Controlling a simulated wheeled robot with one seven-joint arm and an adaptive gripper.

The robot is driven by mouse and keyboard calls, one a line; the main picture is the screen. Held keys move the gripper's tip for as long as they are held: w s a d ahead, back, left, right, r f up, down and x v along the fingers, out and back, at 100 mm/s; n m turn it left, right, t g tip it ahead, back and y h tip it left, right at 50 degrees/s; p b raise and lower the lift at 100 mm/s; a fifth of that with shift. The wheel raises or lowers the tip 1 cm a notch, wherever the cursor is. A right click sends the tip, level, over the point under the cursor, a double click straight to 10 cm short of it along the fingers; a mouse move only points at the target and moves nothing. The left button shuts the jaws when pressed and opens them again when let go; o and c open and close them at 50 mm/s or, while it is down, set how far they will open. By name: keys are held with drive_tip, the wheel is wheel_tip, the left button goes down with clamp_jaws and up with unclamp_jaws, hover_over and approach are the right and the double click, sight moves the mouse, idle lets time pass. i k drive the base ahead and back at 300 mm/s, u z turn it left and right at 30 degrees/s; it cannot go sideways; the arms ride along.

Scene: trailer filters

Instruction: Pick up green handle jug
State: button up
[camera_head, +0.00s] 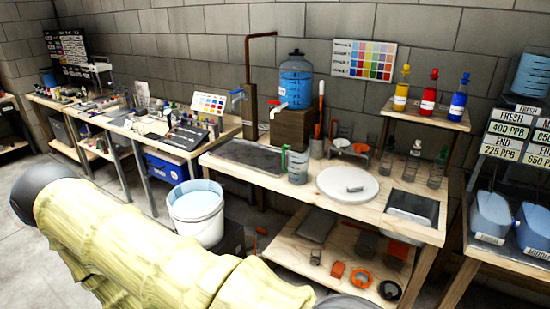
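The green handle jug (298,167) is a clear measuring jug with a green handle on its left side. It stands upright on the wooden bench (240,173), between the dark sink area and the round white lid. My arm in its pale yellow sleeve crosses the lower left foreground, well in front of the jug. My gripper is not in view.
Right of the jug lie a round white lid (347,184) and a metal basin (411,207). Behind it are a wooden block (291,129) with a blue water bottle (296,80) and an orange stick (320,105). A white bucket (197,218) stands left of the bench.

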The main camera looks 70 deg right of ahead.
sight(298, 154)
drive_tip(key=u, duration=0.05)
drive_tip(key=i, duration=1.6)
drive_tip(key=z, duration=0.55)
drive_tip(key=i, duration=1.25)
drive_tip(key=z, duration=1.75)
drive_tip(key=i, duration=0.65)
drive_tip(key=z, duration=0.55)
